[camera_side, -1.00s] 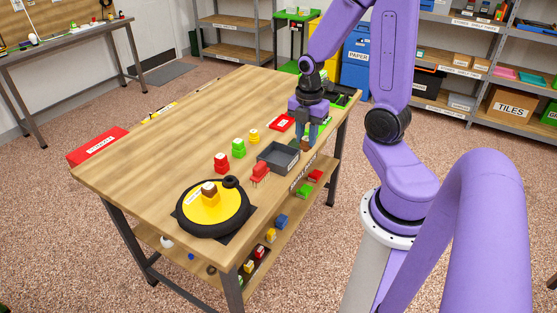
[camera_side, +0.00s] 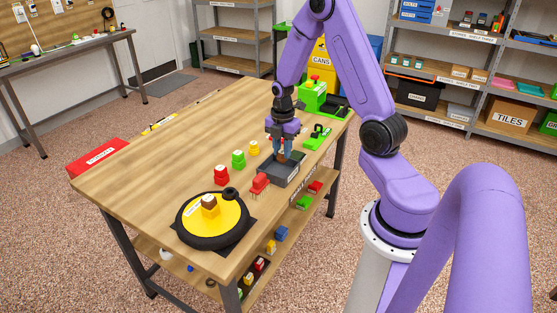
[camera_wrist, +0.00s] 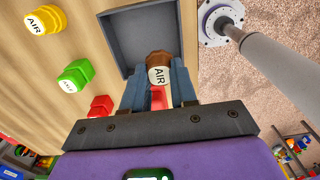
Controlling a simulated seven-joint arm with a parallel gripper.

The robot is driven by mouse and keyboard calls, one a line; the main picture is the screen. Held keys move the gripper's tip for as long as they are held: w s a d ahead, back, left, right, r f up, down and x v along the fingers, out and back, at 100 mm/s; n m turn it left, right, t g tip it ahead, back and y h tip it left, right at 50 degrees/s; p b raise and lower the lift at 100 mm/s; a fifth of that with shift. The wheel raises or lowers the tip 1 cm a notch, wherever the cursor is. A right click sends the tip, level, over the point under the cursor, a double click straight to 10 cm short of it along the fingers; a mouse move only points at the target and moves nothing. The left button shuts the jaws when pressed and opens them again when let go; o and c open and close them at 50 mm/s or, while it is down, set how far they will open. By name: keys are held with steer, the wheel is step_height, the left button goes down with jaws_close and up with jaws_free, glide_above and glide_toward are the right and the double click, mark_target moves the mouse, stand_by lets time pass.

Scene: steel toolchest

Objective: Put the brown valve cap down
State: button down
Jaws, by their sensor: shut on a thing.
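The brown valve cap (camera_wrist: 158,68), with a white face marked AIR, is between the fingers of my gripper (camera_wrist: 158,85) in the wrist view. In the side view my gripper (camera_side: 283,155) is low over the grey tray (camera_side: 291,176) and shut on the brown cap (camera_side: 283,159). In the wrist view the cap overlaps the near end of the grey tray (camera_wrist: 118,42), whose visible floor is empty. I cannot tell whether the cap touches the tray.
Yellow (camera_side: 254,148), green (camera_side: 238,159) and red (camera_side: 221,175) caps stand left of the tray. A red piece (camera_side: 260,184) is close in front of it. A yellow-topped black turntable (camera_side: 241,221) is at the near end. The left of the wooden table (camera_side: 165,155) is clear.

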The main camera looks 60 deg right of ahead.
steer(key=shift+w+d+f, duration=0.25)
steer(key=shift+w+f, duration=0.25)
steer(key=shift+f, duration=0.25)
steer(key=shift+w+d+f, duration=0.25)
steer(key=shift+w+f, duration=0.25)
steer(key=shift+f, duration=1.6)
steer(key=shift+f, duration=0.15)
steer(key=c, duration=0.9)
jaws_free()
